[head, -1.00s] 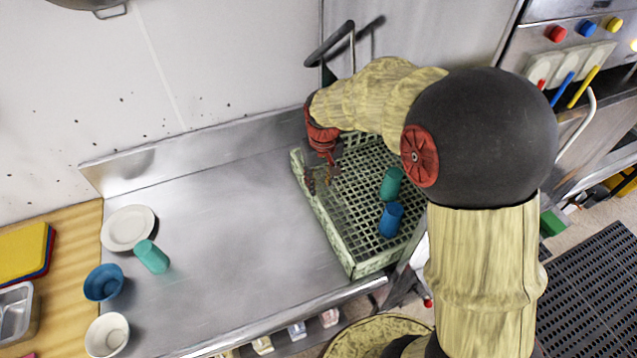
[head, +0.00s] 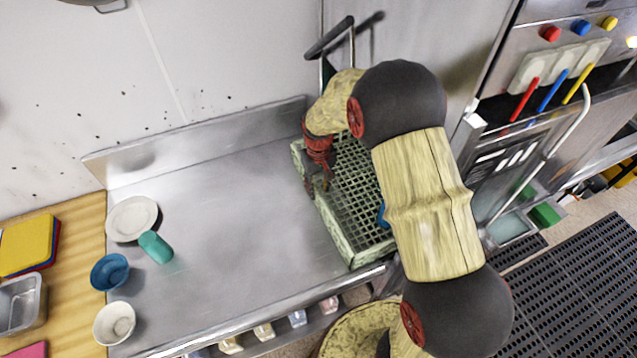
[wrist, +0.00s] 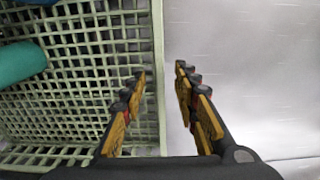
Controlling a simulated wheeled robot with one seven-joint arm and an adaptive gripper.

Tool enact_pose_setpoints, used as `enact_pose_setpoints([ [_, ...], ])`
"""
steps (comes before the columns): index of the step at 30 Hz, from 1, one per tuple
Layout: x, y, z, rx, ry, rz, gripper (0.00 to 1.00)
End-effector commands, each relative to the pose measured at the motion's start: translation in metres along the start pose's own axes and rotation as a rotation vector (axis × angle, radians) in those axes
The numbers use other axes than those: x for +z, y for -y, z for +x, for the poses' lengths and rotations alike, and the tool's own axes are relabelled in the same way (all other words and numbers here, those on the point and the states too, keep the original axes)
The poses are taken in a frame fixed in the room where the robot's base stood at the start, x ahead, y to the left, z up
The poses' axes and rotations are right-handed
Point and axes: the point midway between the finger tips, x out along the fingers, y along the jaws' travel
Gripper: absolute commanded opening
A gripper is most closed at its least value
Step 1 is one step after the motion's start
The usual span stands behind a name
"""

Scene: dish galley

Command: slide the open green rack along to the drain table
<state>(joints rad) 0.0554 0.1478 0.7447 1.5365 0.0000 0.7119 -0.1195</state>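The open green rack (head: 357,250) lies on the right end of the steel table (head: 230,220), with a lattice floor and low walls. In the head view my arm covers its right part. A blue cup (head: 383,214) in it shows partly. In the wrist view a teal cup (wrist: 20,62) lies in the rack at the left edge. My gripper (head: 318,186) is at the rack's left wall. In the wrist view my gripper (wrist: 160,82) is open, one finger over the inside and the other outside, with the wall (wrist: 157,60) between them and gaps visible.
A splashback (head: 200,140) runs along the back.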

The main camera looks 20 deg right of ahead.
Motion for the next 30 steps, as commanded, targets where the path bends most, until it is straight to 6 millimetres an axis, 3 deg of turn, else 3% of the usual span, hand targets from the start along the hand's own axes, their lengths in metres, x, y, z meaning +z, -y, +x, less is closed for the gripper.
enact_pose_setpoints([
  [6,0.001,0.000,0.034,0.000,0.004,0.000,0.30],
  [12,0.000,0.000,0.051,0.000,0.001,0.000,0.30],
  [23,0.000,0.000,0.054,0.000,0.000,0.000,0.30],
  [30,0.000,0.000,0.054,0.000,0.001,0.000,0.17],
])
